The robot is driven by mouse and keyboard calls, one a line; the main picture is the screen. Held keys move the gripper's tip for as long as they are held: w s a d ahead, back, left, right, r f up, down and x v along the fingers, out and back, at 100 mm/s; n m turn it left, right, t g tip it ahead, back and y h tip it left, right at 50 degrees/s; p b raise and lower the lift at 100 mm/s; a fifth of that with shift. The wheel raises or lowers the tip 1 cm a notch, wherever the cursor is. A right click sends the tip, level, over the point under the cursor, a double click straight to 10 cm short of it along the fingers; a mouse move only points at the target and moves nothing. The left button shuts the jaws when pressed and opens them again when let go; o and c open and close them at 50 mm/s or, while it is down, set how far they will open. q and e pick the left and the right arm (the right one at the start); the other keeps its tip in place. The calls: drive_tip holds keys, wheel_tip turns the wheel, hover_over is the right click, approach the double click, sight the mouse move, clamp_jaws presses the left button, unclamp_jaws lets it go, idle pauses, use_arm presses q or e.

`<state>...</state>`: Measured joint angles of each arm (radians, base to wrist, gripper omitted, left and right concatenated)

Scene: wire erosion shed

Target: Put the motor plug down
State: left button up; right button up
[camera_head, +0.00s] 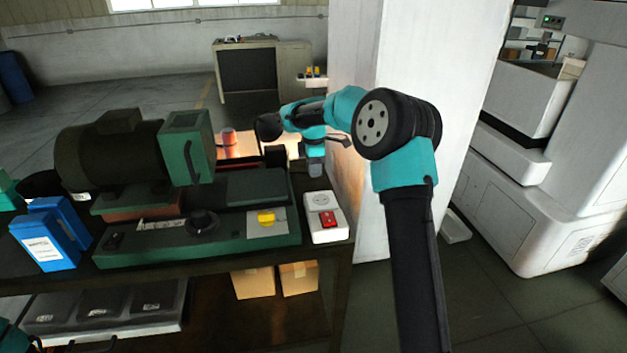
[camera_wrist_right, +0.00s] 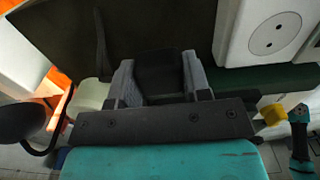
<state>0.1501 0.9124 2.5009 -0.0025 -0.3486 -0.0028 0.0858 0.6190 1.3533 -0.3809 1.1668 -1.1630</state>
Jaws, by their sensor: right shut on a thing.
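My right gripper (camera_head: 315,170) points down just behind the white socket box (camera_head: 325,228), above the far right part of the bench. In the right wrist view its two grey fingers (camera_wrist_right: 158,85) are shut on a dark block, which I take to be the motor plug (camera_wrist_right: 157,68). The plug cannot be made out in the head view. The round socket face (camera_wrist_right: 273,35) is at the upper right of the wrist view, apart from the fingers. A teal part of my left arm shows at the lower left corner of the head view; its jaws cannot be made out.
A green machine (camera_head: 185,245) with a dark motor (camera_head: 105,155) fills the bench's middle. Blue boxes (camera_head: 45,240) stand at its left. The socket box has a red switch (camera_head: 327,219). A white pillar (camera_head: 425,60) rises to the right, behind the arm. Cardboard boxes (camera_head: 253,282) sit below.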

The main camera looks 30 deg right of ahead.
sight(314, 188)
drive_tip(key=shift+f, duration=0.5)
drive_tip(key=shift+f, duration=1.85)
drive_tip(key=shift+f, duration=0.6)
drive_tip(key=o, duration=1.2)
drive_tip(key=shift+r, duration=0.1)
